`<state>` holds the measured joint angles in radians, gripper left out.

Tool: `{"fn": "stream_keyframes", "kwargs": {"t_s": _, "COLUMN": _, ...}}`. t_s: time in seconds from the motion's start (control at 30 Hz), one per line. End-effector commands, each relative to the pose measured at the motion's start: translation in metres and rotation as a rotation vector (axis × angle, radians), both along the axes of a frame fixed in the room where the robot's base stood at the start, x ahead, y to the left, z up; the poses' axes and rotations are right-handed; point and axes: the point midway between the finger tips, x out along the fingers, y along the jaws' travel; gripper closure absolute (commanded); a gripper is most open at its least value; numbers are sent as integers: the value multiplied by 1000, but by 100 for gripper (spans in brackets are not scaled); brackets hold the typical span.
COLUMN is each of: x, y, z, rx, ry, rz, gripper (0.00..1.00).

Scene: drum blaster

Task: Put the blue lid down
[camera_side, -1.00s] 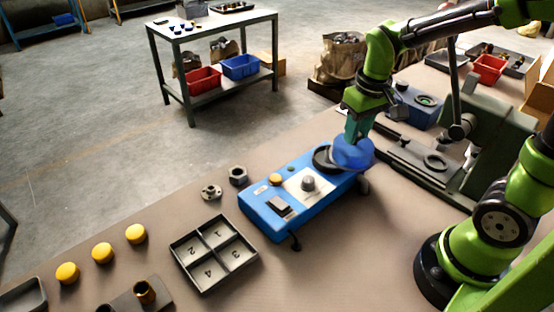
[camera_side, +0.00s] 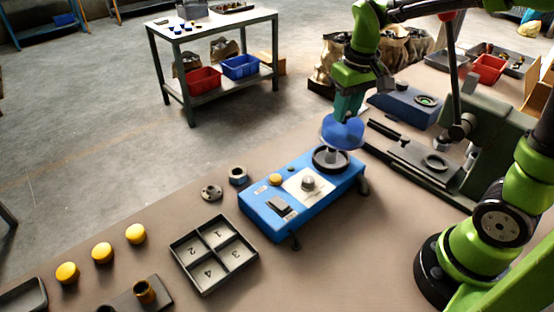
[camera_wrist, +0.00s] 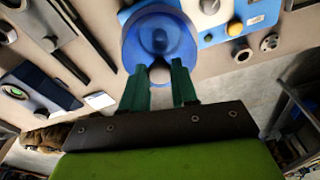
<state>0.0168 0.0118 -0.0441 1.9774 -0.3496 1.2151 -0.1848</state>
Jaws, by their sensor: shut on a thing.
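The blue lid (camera_side: 342,131) is translucent and round. My gripper (camera_side: 346,113) is shut on it and holds it in the air, above and a little behind the black round bowl (camera_side: 330,159) on the blue machine (camera_side: 255,205). In the wrist view the blue lid (camera_wrist: 160,38) sits at the tips of my green gripper fingers (camera_wrist: 160,75), around a pale knob, and covers part of the machine behind it. A grey post stands in the middle of the bowl under the lid.
A four-part numbered tray (camera_side: 195,280), a dark nut (camera_side: 237,176) and several yellow caps (camera_side: 102,252) lie to the left on the table. A dark green press (camera_side: 490,150) stands at the right.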

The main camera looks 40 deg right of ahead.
Motion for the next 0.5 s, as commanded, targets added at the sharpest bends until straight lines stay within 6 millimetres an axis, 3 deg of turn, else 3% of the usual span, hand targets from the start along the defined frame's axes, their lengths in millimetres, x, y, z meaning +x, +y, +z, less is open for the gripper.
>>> {"fn": "stream_keyframes", "kwargs": {"t_s": 0.03, "x": 22, "y": -1, "z": -2, "rx": 0, "ry": 3, "rz": 0, "gripper": 100}}
{"fn": "stream_keyframes", "kwargs": {"t_s": 0.2, "x": 88, "y": -4, "z": -13, "rx": -1, "ry": 3, "rz": 1, "gripper": 100}}
{"fn": "stream_keyframes", "kwargs": {"t_s": 0.4, "x": 143, "y": -5, "z": -34, "rx": -3, "ry": 3, "rz": 4, "gripper": 100}}
{"fn": "stream_keyframes", "kwargs": {"t_s": 0.5, "x": 159, "y": -6, "z": -41, "rx": -4, "ry": 1, "rz": 6, "gripper": 100}}
